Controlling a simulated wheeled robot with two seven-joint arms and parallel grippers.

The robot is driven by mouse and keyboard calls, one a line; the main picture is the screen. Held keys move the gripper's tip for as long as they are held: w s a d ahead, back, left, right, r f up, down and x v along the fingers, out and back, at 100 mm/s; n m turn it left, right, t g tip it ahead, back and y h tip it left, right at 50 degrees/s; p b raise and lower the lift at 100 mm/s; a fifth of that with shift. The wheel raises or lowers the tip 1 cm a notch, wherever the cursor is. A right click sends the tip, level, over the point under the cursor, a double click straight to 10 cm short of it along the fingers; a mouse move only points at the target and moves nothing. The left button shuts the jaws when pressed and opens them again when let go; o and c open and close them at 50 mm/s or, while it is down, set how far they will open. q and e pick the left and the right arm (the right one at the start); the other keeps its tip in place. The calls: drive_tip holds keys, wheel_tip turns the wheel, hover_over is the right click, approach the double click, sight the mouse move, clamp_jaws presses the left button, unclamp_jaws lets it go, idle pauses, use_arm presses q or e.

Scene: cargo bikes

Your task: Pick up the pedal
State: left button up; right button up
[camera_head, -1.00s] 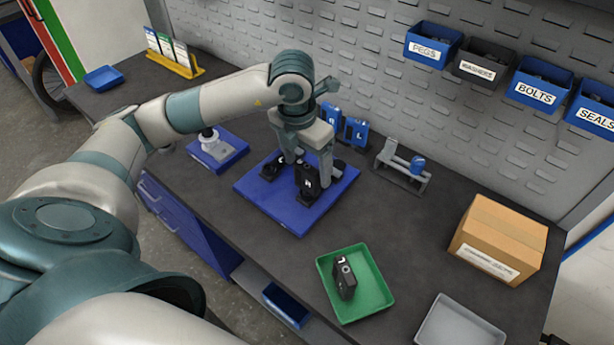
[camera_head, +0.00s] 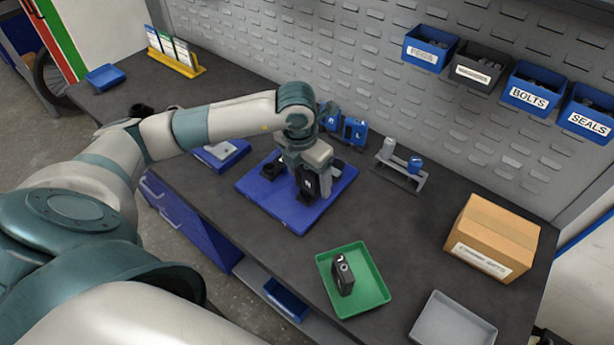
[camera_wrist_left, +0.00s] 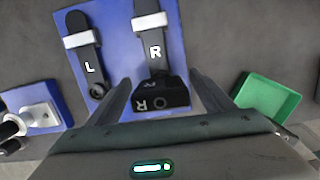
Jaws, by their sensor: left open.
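A black pedal marked R (camera_wrist_left: 160,97) stands at the end of a crank arm marked R (camera_wrist_left: 155,48) on the blue mat (camera_wrist_left: 115,25); it also shows in the head view (camera_head: 307,187). My left gripper (camera_head: 306,183) is open and low over the mat, pointing down. In the left wrist view its fingers (camera_wrist_left: 162,95) stand on either side of the pedal, apart from it; touch is not visible. A crank arm marked L (camera_wrist_left: 87,55) lies to the left. Another black pedal (camera_head: 344,276) rests in the green tray (camera_head: 372,292). My right gripper is not in view.
A cardboard box (camera_head: 492,235) and a grey tray (camera_head: 452,322) stand at the right. A small stand (camera_head: 398,168) and blue holders (camera_head: 353,131) are behind the mat. Labelled bins hang on the back wall. The bench between mat and box is clear.

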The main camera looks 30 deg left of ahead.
use_arm(q)
drive_tip(key=c, duration=1.2)
drive_tip(key=shift+r, duration=0.1)
drive_tip(key=shift+r+b, duration=0.35)
wheel_tip(320, 180, up, 3)
drive_tip(key=shift+r+b, duration=0.1)
drive_tip(key=shift+b, duration=0.8)
drive_tip(key=d+r+b, duration=0.1)
drive_tip(key=d+r, duration=0.1)
drive_tip(key=d, duration=0.2)
drive_tip(key=d+r, duration=0.2)
drive_tip(key=d, duration=0.1)
drive_tip(key=s+d+r+b, duration=0.1)
drive_tip(key=d+r, duration=0.2)
drive_tip(key=d, duration=0.1)
drive_tip(key=shift+d+b, duration=0.3)
drive_tip(key=shift+d, duration=0.05)
